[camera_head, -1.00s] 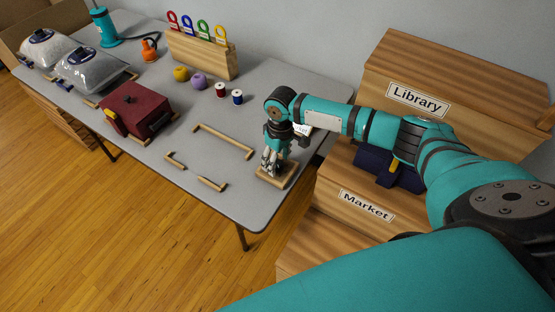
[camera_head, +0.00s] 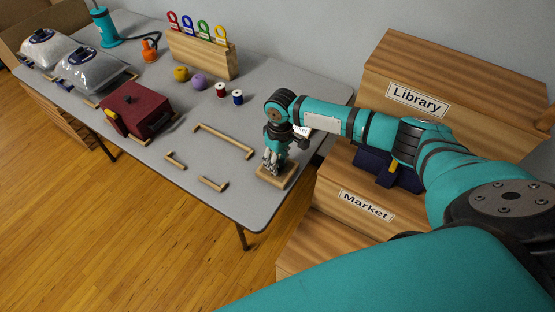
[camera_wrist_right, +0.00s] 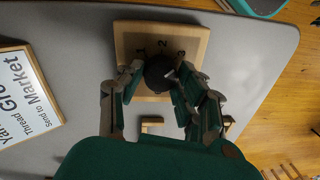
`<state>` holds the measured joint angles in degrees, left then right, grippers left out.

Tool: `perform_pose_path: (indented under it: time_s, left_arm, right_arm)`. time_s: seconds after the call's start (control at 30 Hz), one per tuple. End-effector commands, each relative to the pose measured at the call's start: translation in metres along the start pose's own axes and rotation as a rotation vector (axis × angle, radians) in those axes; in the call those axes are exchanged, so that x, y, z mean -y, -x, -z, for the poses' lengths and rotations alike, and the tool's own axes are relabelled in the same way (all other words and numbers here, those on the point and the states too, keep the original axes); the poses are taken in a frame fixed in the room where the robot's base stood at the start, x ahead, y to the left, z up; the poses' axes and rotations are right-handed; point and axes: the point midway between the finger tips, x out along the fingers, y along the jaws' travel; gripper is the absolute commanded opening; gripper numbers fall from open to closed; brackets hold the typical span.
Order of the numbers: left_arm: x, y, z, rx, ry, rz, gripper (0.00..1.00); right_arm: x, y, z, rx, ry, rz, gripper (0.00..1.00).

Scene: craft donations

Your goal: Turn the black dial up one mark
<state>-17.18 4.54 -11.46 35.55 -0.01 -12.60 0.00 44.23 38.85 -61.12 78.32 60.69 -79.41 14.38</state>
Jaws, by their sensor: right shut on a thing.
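The black dial (camera_wrist_right: 158,72) sits on a square wooden base (camera_wrist_right: 123,42) and shows in the right wrist view. The numbers 1, 2 and 3 are printed around its far side, and a pale pointer lies toward its right side. The exact mark it points at is hard to tell. My right gripper (camera_wrist_right: 158,80) is shut on the dial, one finger on each side. In the head view my right gripper (camera_head: 273,166) points down at the wooden base (camera_head: 277,179) at the table's front right corner and hides the dial. My left gripper is not in view.
A sign (camera_wrist_right: 24,92) stands left of the base in the wrist view. Wooden brackets (camera_head: 222,141) lie left of the gripper on the grey table (camera_head: 205,205). Thread spools (camera_head: 237,97), a maroon box (camera_head: 135,108) and stacked wooden crates (camera_head: 345,205) are around.

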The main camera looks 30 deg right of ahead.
Motion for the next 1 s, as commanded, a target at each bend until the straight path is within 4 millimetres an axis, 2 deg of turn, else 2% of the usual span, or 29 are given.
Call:
perform_pose_path:
  time_s: [0.27,0.6,1.0]
  left_arm:
    - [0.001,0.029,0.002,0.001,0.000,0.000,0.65]
    - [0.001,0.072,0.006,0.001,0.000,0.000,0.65]
    - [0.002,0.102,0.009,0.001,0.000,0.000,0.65]
  right_arm:
    - [0.001,0.006,0.000,-0.007,-0.131,0.002,0.03]
    - [0.001,0.006,-0.001,-0.024,-0.415,0.003,0.03]
    - [0.000,0.004,-0.001,-0.043,-0.680,0.002,0.03]
